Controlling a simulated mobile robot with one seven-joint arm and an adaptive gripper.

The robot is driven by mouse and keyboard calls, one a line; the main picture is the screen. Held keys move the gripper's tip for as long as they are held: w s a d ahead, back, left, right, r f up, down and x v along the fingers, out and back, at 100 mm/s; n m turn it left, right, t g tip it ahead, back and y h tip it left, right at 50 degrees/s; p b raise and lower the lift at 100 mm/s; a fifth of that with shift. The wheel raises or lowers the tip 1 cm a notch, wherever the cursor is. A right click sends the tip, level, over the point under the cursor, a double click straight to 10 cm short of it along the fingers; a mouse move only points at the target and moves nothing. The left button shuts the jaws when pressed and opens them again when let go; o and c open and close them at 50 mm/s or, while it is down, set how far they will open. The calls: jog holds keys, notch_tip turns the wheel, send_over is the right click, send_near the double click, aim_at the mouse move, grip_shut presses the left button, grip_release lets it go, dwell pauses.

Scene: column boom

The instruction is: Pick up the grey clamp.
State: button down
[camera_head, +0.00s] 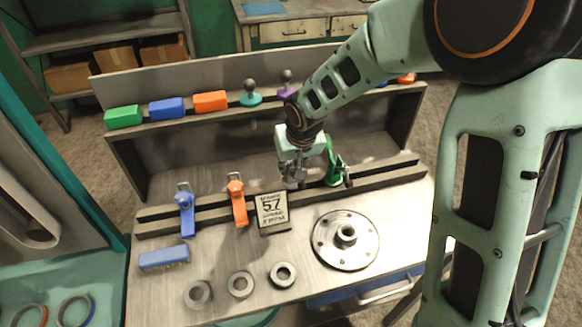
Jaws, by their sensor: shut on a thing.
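My gripper (293,172) is at the slotted rail on the workbench, between the orange clamp and the green clamp. It is shut on the grey clamp (290,184), which shows only in small part below the fingers. The gripper and the clamp are close in colour, so their outlines blend. I cannot tell whether the clamp still touches the rail.
The green clamp (334,164) stands close on the right. The orange clamp (237,200) and blue clamp (185,210) stand left. A number sign (271,211), round flange (346,240), several grey rings and a blue brush (163,258) occupy the bench (222,262). Coloured blocks and knobs line the upper shelf.

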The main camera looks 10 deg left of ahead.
jog(key=s+d+r+p, duration=0.7)
jog(key=s+d+r, duration=0.2)
jog(key=shift+s+d+r, duration=0.15)
jog(key=shift+d, duration=0.25)
